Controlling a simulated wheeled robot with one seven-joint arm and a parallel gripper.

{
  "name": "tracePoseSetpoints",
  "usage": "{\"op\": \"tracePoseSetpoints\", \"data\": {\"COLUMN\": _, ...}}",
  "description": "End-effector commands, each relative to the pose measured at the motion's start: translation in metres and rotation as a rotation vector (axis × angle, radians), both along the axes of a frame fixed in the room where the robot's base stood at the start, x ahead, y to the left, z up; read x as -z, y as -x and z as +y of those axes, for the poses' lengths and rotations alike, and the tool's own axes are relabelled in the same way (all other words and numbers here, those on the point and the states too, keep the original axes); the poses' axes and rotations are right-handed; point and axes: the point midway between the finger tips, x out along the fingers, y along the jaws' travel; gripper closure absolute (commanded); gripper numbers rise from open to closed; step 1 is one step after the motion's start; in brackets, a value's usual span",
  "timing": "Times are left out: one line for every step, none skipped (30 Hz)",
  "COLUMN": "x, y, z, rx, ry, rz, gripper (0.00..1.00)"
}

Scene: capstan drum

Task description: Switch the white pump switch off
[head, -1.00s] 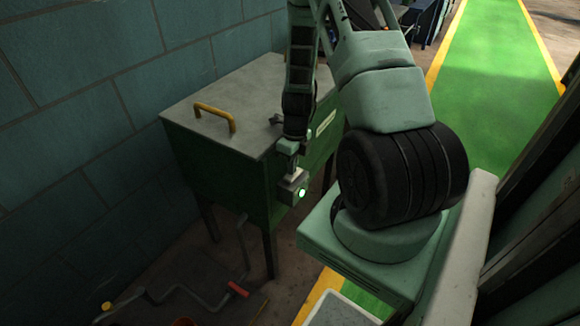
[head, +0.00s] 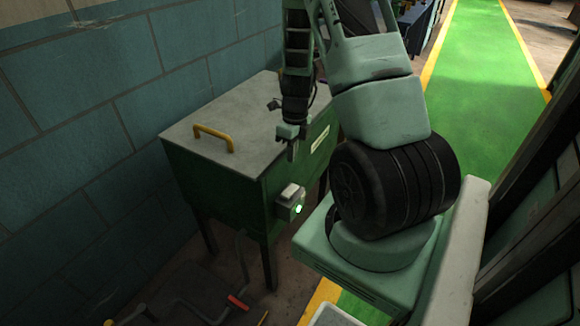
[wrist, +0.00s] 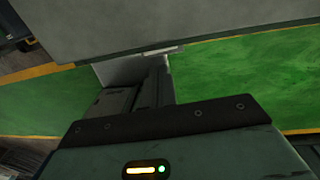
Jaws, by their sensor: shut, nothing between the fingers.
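The white pump switch (head: 290,200) is a small pale box on the front side of the green cabinet (head: 228,199) in the head view. A green lamp (head: 298,208) glows on its face. The lever position is too small to tell. My gripper (head: 291,156) is shut and empty, pointing down just above the switch box, with a visible gap between them. The wrist view shows my dark gripper housing, but I cannot make out the switch there.
The cabinet's grey lid (head: 237,125) has a yellow handle (head: 213,137). A bent crank with a red grip (head: 238,302) is on the floor below. A block wall (head: 75,150) bounds the left. A green walkway (head: 490,80) runs at right.

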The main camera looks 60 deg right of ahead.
Motion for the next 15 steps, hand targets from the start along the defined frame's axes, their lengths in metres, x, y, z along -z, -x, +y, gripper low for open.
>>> {"op": "tracePoseSetpoints", "data": {"x": -0.01, "y": -0.001, "z": -0.002, "rx": -0.001, "ry": 0.003, "rz": -0.003, "gripper": 1.0}}
{"op": "tracePoseSetpoints", "data": {"x": -0.014, "y": -0.001, "z": -0.002, "rx": -0.001, "ry": 0.002, "rz": -0.002, "gripper": 1.0}}
{"op": "tracePoseSetpoints", "data": {"x": -0.019, "y": -0.001, "z": -0.003, "rx": -0.001, "ry": 0.002, "rz": -0.002, "gripper": 1.0}}
{"op": "tracePoseSetpoints", "data": {"x": -0.022, "y": -0.001, "z": -0.004, "rx": -0.001, "ry": 0.002, "rz": -0.001, "gripper": 1.0}}
{"op": "tracePoseSetpoints", "data": {"x": -0.024, "y": -0.001, "z": -0.004, "rx": -0.001, "ry": 0.001, "rz": -0.001, "gripper": 1.0}}
{"op": "tracePoseSetpoints", "data": {"x": -0.027, "y": -0.001, "z": -0.005, "rx": -0.001, "ry": 0.001, "rz": -0.001, "gripper": 1.0}}
{"op": "tracePoseSetpoints", "data": {"x": -0.028, "y": -0.001, "z": -0.005, "rx": -0.001, "ry": 0.001, "rz": 0.0, "gripper": 1.0}}
{"op": "tracePoseSetpoints", "data": {"x": -0.03, "y": -0.001, "z": -0.005, "rx": -0.001, "ry": 0.0, "rz": 0.0, "gripper": 1.0}}
{"op": "tracePoseSetpoints", "data": {"x": -0.031, "y": 0.0, "z": -0.005, "rx": -0.001, "ry": 0.0, "rz": 0.0, "gripper": 1.0}}
{"op": "tracePoseSetpoints", "data": {"x": -0.031, "y": 0.0, "z": -0.005, "rx": -0.001, "ry": 0.0, "rz": 0.0, "gripper": 1.0}}
{"op": "tracePoseSetpoints", "data": {"x": -0.032, "y": 0.0, "z": -0.005, "rx": -0.001, "ry": -0.001, "rz": 0.0, "gripper": 1.0}}
{"op": "tracePoseSetpoints", "data": {"x": -0.032, "y": 0.0, "z": -0.005, "rx": 0.0, "ry": -0.001, "rz": 0.0, "gripper": 1.0}}
{"op": "tracePoseSetpoints", "data": {"x": -0.032, "y": 0.0, "z": -0.005, "rx": 0.0, "ry": -0.001, "rz": 0.001, "gripper": 1.0}}
{"op": "tracePoseSetpoints", "data": {"x": -0.032, "y": 0.0, "z": -0.005, "rx": 0.0, "ry": -0.001, "rz": 0.001, "gripper": 1.0}}
{"op": "tracePoseSetpoints", "data": {"x": -0.032, "y": 0.0, "z": -0.005, "rx": 0.0, "ry": -0.001, "rz": 0.0, "gripper": 1.0}}
